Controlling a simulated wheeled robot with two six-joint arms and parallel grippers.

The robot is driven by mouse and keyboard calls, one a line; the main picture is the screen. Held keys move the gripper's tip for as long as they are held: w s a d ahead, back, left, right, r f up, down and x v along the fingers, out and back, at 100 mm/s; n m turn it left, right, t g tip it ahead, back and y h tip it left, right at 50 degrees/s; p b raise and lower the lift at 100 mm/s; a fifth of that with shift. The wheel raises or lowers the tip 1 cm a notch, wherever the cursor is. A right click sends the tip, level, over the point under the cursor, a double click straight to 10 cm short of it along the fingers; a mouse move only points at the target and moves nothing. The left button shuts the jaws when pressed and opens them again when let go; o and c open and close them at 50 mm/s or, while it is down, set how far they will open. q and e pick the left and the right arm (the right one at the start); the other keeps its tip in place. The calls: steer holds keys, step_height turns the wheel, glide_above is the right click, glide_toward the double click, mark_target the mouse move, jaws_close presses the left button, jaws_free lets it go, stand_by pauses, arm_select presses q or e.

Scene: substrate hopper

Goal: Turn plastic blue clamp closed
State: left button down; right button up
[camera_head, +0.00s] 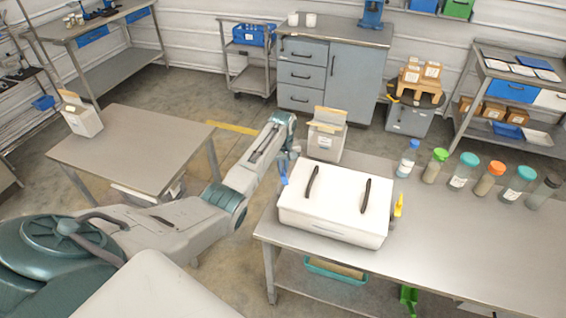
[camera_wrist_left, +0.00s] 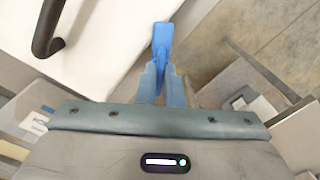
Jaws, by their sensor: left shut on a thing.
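The blue plastic clamp (camera_wrist_left: 162,38) is on the left side of the white hopper box (camera_head: 330,215), at its upper edge. It also shows in the head view as a small blue piece (camera_head: 284,181). My left gripper (camera_wrist_left: 163,70) is shut on the clamp, its two blue fingers close together at the clamp's lower end in the wrist view. In the head view the left gripper (camera_head: 287,160) is at the box's left back corner. The box's white lid has two black handles. A yellow clamp (camera_head: 398,205) is on its right side. My right gripper is not in view.
The box stands on a grey metal table (camera_head: 460,235). An open carton (camera_head: 326,135) stands behind it. Several capped bottles (camera_head: 462,170) line the table's back right. A side table (camera_head: 130,150) with another carton stands at left.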

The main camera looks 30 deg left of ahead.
arm_select(q)
steer(key=shift+r+n, duration=0.15)
steer(key=shift+n, duration=0.75)
steer(key=n, duration=0.2)
steer(key=shift+n, duration=0.4)
steer(key=n, duration=0.6)
steer(key=shift+w, duration=0.1)
steer(key=shift+n, duration=0.3)
steer(key=c, duration=1.6)
jaws_free()
steer(key=shift+o, duration=0.2)
